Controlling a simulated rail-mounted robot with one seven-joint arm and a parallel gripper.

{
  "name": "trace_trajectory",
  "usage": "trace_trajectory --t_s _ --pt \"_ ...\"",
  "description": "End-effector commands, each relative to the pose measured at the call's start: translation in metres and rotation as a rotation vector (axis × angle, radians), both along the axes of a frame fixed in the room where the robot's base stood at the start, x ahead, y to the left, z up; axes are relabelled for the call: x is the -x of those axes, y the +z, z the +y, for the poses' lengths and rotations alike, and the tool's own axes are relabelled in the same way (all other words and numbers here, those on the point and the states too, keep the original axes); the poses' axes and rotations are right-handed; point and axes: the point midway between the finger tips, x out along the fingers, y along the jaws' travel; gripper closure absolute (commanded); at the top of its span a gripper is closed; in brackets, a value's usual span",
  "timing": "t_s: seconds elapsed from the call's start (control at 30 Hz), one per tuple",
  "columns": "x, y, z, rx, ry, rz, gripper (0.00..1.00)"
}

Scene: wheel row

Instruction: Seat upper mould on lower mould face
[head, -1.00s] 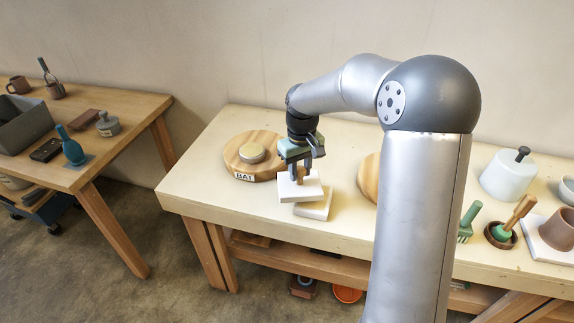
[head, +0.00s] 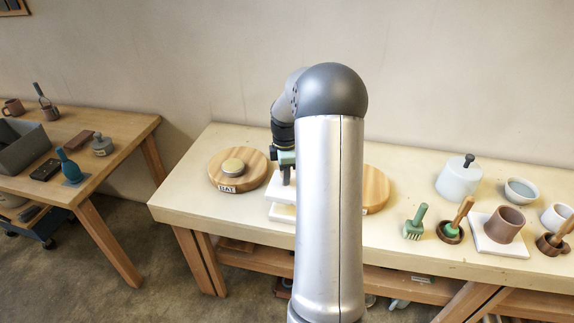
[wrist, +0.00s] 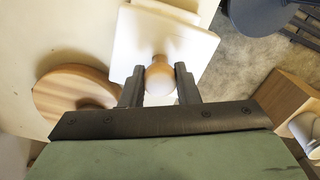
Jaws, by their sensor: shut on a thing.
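The upper mould (wrist: 140,40) is a white square slab with a round wooden knob (wrist: 159,76). My gripper (wrist: 160,82) is shut on this knob, one dark finger at each side. In the head view my gripper (head: 286,178) is partly behind my arm, with the upper mould (head: 279,188) under it. The lower mould (head: 281,212), another pale slab, shows below it. In the wrist view the lower mould (wrist: 168,10) shows past the slab's far edge, so the two look offset. I cannot tell whether they touch. My arm hides their right sides.
Another round wooden board (head: 376,190) is partly behind my arm. Tools, a white jar (head: 459,181) and a brown cup (head: 504,224) stand farther right.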

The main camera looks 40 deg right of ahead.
Motion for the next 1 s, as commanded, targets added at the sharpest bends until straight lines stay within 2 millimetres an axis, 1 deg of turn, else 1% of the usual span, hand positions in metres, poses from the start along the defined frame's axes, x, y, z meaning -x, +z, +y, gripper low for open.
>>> trace_trajectory --t_s 0.03,0.1,0.47,0.67,1.0 --pt "0.002 0.002 -0.004 0.001 0.011 -0.001 1.0" --pt "0.003 0.001 -0.007 0.001 0.021 0.0 1.0" --pt "0.003 0.001 -0.007 0.002 0.023 -0.001 1.0" --pt "0.003 -0.007 -0.007 0.002 0.022 -0.001 1.0" --pt "0.003 -0.03 -0.007 0.001 0.022 0.0 1.0"
